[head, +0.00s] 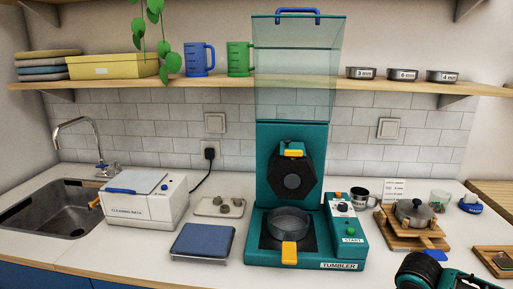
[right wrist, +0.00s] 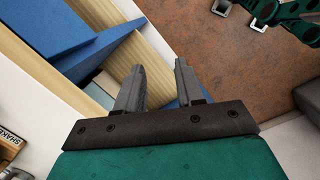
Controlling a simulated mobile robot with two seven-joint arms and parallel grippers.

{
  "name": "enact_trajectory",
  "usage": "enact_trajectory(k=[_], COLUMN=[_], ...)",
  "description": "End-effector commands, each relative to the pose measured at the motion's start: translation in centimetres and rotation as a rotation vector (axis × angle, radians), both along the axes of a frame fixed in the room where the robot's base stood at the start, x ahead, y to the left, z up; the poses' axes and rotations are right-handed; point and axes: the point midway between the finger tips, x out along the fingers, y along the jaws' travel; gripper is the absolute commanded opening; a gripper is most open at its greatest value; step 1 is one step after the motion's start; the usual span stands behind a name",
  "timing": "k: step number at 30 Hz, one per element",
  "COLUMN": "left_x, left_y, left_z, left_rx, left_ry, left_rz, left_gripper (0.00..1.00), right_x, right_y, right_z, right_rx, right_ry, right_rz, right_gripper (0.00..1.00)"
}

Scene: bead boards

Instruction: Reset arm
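My right gripper (right wrist: 159,66) shows in the right wrist view with its two grey fingers apart and nothing between them. It points past a pale wooden edge (right wrist: 167,40) and blue panels (right wrist: 75,45), with brown floor (right wrist: 225,60) beyond. In the head view only a dark green and black part of my right arm shows at the lower right corner; its fingers are out of that frame. My left gripper is in neither view.
A teal tumbler machine (head: 291,190) stands mid-counter, with a white cleaning bath (head: 145,200) and a sink (head: 45,215) to its left. A wooden board with a lidded pot (head: 414,213) is to its right, near my right arm. A shelf (head: 205,84) runs above.

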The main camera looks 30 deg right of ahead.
Motion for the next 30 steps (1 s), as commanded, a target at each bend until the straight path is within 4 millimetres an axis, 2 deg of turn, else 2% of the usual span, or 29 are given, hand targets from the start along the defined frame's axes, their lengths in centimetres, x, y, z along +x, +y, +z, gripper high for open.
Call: enact_trajectory(k=[1, 6, 9, 15, 21, 30], left_x=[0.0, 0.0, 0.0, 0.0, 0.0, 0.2], left_y=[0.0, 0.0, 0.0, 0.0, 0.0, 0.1], left_z=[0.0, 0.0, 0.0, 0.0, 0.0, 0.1], left_rx=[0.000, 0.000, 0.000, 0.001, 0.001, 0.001], left_ry=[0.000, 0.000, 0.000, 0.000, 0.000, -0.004], left_rz=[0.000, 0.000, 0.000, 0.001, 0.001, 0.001], left_gripper=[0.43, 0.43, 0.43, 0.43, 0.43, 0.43], right_x=[-0.8, -1.8, -1.9, -1.2, -0.2, 3.8], right_y=[2.3, 9.2, 13.0, 18.3, 21.7, 22.3], right_z=[-1.3, -3.3, -3.4, -1.8, 0.6, -3.7], right_rx=[0.027, 0.074, 0.104, 0.150, 0.187, 0.254], right_ry=[-0.023, -0.123, -0.192, -0.309, -0.409, -0.603], right_rz=[-0.012, -0.068, -0.113, -0.213, -0.323, -0.279], right_gripper=[0.37, 0.37, 0.37, 0.37, 0.37, 0.37])
